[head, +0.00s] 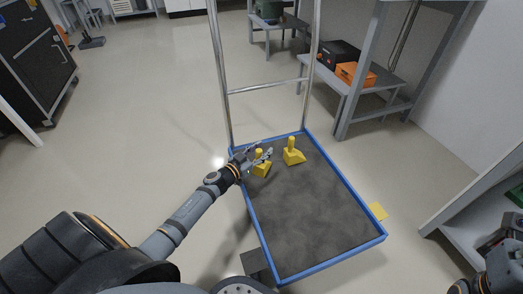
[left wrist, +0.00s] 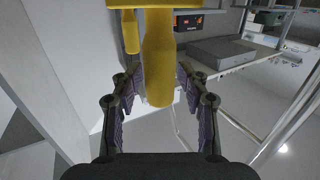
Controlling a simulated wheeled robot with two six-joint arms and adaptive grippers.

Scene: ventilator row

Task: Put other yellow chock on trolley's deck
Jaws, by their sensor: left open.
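Two yellow chocks with upright handles show on the grey deck of the trolley (head: 310,215), near its far end. The near-left chock (head: 262,170) is beside my left gripper (head: 264,154), which partly covers it. The other chock (head: 293,156) stands a little to the right, clear of the gripper. In the left wrist view, a yellow handle (left wrist: 158,60) lies between the spread fingers of my left gripper (left wrist: 158,82), with gaps on both sides. A second, smaller-looking yellow handle (left wrist: 130,32) shows to its left. The chock appears to rest on the deck. My right gripper is not recognisable.
A blue rim (head: 333,261) edges the deck, and a metal push frame (head: 265,86) rises at its far end. A grey bench (head: 375,92) with an orange box (head: 355,74) stands behind right. The deck's near part is clear.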

